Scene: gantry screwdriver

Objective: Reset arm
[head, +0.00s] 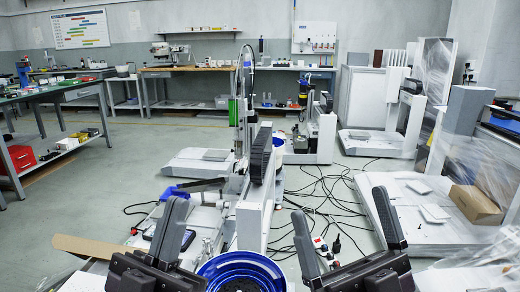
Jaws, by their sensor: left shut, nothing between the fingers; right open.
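My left gripper (180,205) is at the bottom left of the head view. Its dark fingers are together, with nothing seen between them. My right gripper (340,203) is at the bottom right, with its fingers spread wide and nothing between them. The gantry (250,215) stands in the middle, between and beyond the two grippers. Its upright screwdriver unit (234,112) has a green body. Both grippers look apart from the gantry, though the left one covers part of the base near it.
A blue round bowl (242,270) sits between my grippers at the bottom. Black cables (325,190) lie on the floor to the right. A cardboard box (475,204) rests on a white platform at right. A green-topped bench (40,95) stands at left; open floor (125,175) lies beside it.

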